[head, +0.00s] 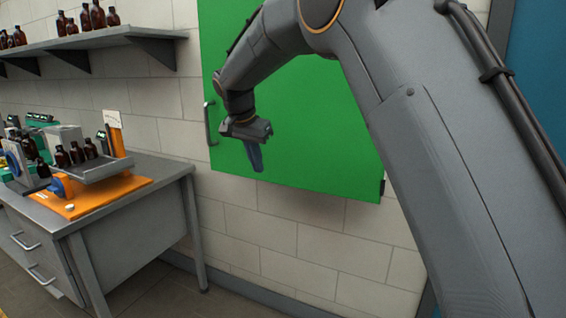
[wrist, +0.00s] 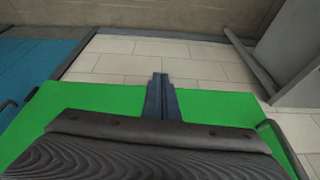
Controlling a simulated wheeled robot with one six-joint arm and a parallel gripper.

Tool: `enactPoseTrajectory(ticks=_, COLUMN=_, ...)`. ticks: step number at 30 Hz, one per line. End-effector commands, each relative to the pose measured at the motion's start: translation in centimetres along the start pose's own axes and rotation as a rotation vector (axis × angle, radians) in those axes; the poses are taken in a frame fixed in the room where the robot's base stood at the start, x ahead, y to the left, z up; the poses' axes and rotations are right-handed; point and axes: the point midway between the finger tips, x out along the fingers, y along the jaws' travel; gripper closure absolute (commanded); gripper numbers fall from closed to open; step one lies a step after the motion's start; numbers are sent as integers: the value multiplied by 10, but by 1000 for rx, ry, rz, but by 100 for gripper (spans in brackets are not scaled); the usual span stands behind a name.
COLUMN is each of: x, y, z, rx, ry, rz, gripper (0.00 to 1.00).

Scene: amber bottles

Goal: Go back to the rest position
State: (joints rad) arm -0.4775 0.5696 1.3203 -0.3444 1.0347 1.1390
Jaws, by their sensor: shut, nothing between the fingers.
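My gripper (head: 256,158) hangs from my raised arm in the head view, fingers pointing down, in front of a green cabinet door (head: 310,120). It is shut and empty. In the wrist view the closed fingers (wrist: 161,80) show in the middle, with the green door (wrist: 215,104) and the pale tiled wall behind them. The door has a grey handle (head: 209,123) on its left edge, and the gripper is to the right of it. I cannot tell exactly how far the fingers are from the door.
A grey workbench (head: 150,185) stands at left, with an orange-based machine (head: 95,200) and several amber bottles (head: 76,155). A wall shelf (head: 90,39) above holds more bottles (head: 97,15). A blue panel (head: 540,80) is at far right. The floor between bench and wall looks clear.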

Motion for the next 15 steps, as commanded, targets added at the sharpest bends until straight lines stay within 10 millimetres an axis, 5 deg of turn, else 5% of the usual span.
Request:
enactPoseTrajectory(ticks=1, x=10, y=30, z=1, rx=-34, ry=-26, rz=9, gripper=100)
enactPoseTrajectory(ticks=8, x=51, y=157, z=34, rx=-217, ry=-137, rz=2, gripper=100)
enactPoseTrajectory(ticks=15, x=76, y=289, z=106, rx=-369, ry=-231, rz=-34, gripper=100)
